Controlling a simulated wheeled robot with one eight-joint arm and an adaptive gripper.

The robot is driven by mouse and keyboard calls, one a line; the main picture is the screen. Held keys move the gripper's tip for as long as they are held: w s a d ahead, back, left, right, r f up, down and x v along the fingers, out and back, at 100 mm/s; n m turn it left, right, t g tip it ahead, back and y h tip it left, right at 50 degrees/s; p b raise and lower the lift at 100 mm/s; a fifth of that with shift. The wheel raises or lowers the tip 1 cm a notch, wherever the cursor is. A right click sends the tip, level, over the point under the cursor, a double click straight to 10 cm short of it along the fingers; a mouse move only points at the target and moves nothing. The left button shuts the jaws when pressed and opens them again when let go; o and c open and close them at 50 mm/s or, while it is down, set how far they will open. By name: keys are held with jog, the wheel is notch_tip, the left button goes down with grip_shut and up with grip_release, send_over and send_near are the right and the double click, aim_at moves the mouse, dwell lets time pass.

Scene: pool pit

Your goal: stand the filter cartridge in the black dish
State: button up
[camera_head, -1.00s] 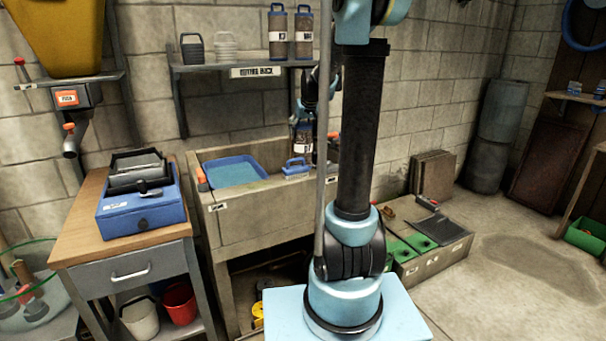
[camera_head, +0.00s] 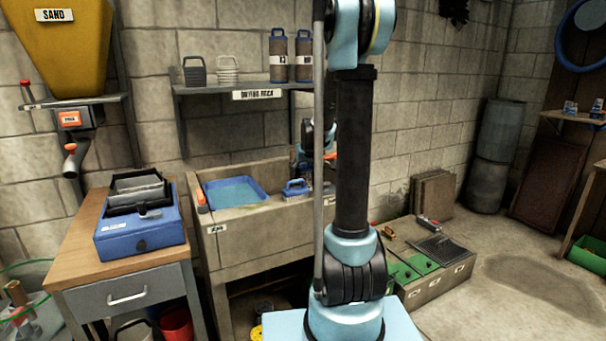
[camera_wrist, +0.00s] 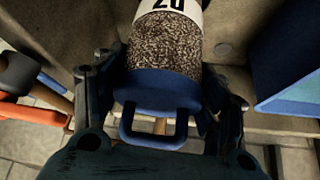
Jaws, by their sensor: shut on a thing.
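The filter cartridge (camera_wrist: 167,45) fills the upper middle of the wrist view, with a speckled brown body, a white numbered label and a blue cap with a loop handle. My gripper (camera_wrist: 165,88) is shut on it around the cap, one finger on each side. In the head view my gripper (camera_head: 306,158) is low over the right part of the sink, partly behind my arm. The held cartridge is mostly hidden there. I cannot make out the black dish in either view; my arm or the cartridge may cover it.
The stone sink (camera_head: 262,238) holds a blue tray (camera_head: 236,191) and a blue-handled item (camera_head: 296,188). The wall shelf (camera_head: 215,89) above carries two cartridges (camera_head: 290,58) and two baskets. A wooden bench (camera_head: 75,255) with a blue box (camera_head: 140,236) stands left.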

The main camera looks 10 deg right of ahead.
jog(key=shift+f, duration=0.2)
jog(key=o, duration=1.7)
jog(key=shift+r, duration=0.2)
jog(key=v, duration=1.2)
jog(key=shift+r, duration=0.1)
